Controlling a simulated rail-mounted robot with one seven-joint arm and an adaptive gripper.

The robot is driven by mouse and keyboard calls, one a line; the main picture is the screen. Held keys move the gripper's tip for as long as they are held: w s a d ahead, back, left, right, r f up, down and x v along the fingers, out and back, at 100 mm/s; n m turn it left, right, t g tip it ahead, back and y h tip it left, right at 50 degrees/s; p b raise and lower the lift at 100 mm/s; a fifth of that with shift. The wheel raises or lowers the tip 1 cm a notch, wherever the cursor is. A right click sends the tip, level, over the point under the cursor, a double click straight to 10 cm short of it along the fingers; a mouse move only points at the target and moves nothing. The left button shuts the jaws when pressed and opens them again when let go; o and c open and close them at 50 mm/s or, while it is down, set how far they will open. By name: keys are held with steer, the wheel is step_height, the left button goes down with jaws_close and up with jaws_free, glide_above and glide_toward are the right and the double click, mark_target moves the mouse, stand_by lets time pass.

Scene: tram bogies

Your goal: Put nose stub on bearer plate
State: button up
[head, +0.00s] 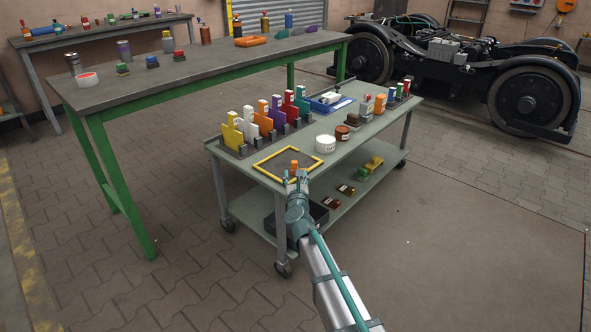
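My gripper (297,175) is over the near edge of the grey-green cart, its fingers pointing away from the camera. A small orange piece (294,165) shows right at the fingertips; I cannot tell whether it is gripped or stands just beyond them. I cannot tell for sure which thing is the nose stub; this orange piece may be it. A flat square with a yellow border (262,165) lies on the cart top at the gripper; it may be the bearer plate. The gripper hides its near right corner.
The cart (352,150) holds a row of coloured upright pieces (263,122), a white tub (325,143), a brown tub (342,133) and a blue tray (329,104). A green-legged workbench (200,66) stands behind left. Open floor lies right of the cart.

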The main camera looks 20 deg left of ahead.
mark_target(294, 164)
steer(key=x, duration=0.8)
steer(key=shift+w+a+r, duration=0.1)
steer(key=shift+w+r, duration=0.05)
steer(key=shift+w, duration=0.1)
jaws_close()
